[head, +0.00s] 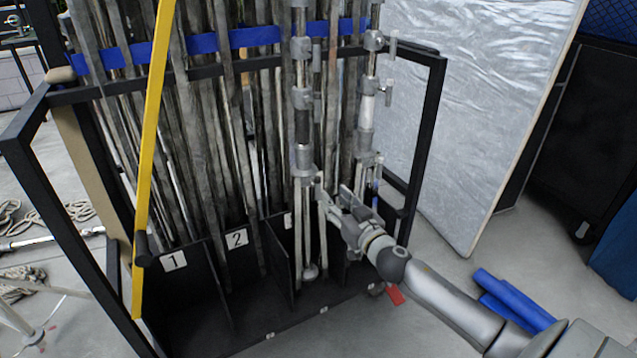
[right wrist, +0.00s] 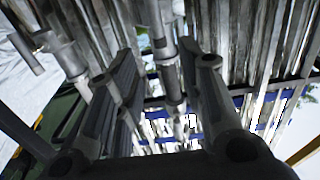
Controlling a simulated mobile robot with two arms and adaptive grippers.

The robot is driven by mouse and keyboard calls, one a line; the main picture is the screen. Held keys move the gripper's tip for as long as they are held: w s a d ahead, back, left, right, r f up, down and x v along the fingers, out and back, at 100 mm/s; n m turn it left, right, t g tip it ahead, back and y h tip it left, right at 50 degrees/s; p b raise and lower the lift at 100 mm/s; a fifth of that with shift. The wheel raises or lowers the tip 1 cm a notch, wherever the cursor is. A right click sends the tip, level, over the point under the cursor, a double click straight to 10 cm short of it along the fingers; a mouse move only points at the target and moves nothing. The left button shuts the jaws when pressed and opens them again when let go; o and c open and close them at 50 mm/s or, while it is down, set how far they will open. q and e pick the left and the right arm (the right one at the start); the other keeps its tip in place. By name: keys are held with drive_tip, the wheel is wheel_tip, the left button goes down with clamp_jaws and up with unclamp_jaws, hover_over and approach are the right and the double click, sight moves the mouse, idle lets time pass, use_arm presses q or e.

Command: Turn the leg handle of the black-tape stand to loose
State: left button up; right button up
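The black-tape stand (head: 302,125) stands upright in the cart, a grey metal pole with a dark band and folded legs below. Its leg collar and handle (head: 318,181) are small and partly hidden by my right gripper (head: 335,197). That gripper is at the collar's right side, fingers toward the stand. In the right wrist view the fingers (right wrist: 165,65) are apart, with the stand's pole (right wrist: 172,85) showing between and beyond them. I cannot tell whether a finger touches the handle, or its turn position. My left gripper is not in view.
A second stand with white tape (head: 367,108) is close on the right. The black cart (head: 425,130) holds many poles, with a blue strap (head: 255,37) and a yellow bar (head: 152,150). A silver panel (head: 480,90) leans behind; blue objects (head: 512,300) lie on the floor.

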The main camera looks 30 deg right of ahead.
sight(319, 183)
drive_tip(key=w, duration=0.5)
drive_tip(key=w+d, duration=0.1)
drive_tip(key=w, duration=0.2)
drive_tip(key=shift+w+b, duration=0.25)
drive_tip(key=shift+b, duration=0.05)
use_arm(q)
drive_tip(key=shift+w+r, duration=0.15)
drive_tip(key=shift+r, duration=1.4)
use_arm(e)
drive_tip(key=shift+w, duration=0.8)
drive_tip(key=shift+c, duration=0.2)
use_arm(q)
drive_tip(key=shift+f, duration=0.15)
use_arm(e)
drive_tip(key=shift+f, duration=0.1)
clamp_jaws()
